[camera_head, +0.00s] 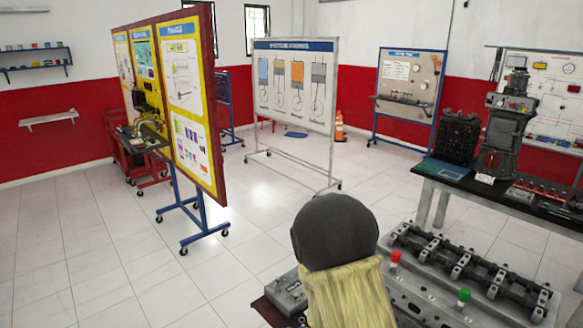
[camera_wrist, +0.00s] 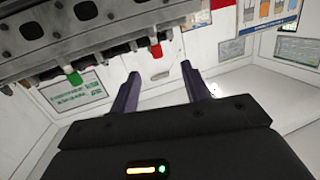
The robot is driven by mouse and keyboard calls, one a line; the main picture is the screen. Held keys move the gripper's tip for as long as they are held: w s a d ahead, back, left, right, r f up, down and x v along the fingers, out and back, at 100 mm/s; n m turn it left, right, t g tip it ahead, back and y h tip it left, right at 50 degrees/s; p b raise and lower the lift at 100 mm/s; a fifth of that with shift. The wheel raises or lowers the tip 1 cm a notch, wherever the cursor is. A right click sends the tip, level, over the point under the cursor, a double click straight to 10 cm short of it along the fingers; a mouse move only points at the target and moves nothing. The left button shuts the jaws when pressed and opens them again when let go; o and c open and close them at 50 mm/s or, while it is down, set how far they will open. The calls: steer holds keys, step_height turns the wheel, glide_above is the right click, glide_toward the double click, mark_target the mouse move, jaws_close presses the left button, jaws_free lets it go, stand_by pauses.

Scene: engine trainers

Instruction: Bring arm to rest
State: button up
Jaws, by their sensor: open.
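My gripper (camera_wrist: 160,70) shows in the wrist view with its two dark fingers apart and nothing between them. A grey engine part with a valve train (camera_head: 470,268) lies at the lower right in the head view. It also fills the upper left of the wrist view (camera_wrist: 110,25), tilted. A red cap (camera_head: 395,257) and a green cap (camera_head: 463,295) stand on its near side. The red cap (camera_wrist: 158,50) and green cap (camera_wrist: 75,78) also show in the wrist view, beyond the fingers and apart from them. My gripper cannot be made out in the head view.
A black table (camera_head: 540,205) with an engine model (camera_head: 505,125) stands at the right. A yellow poster stand (camera_head: 185,110) on wheels is at the left, and a white board (camera_head: 293,85) stands behind. The tiled floor (camera_head: 130,240) between is open.

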steer(key=s+a+f+n+g+y, duration=0.3)
steer(key=s+a+n+g+y, duration=0.15)
steer(key=a+y, duration=0.35)
steer(key=s+r+n+g+y, duration=0.1)
steer(key=s+n+g+y, duration=0.1)
steer(key=s+g, duration=0.4)
steer(key=s+n, duration=0.1)
steer(key=s, duration=0.4)
steer(key=shift+s+d+r, duration=0.2)
steer(key=shift+d+r, duration=0.1)
steer(key=shift+d, duration=0.1)
steer(key=shift+n, duration=0.25)
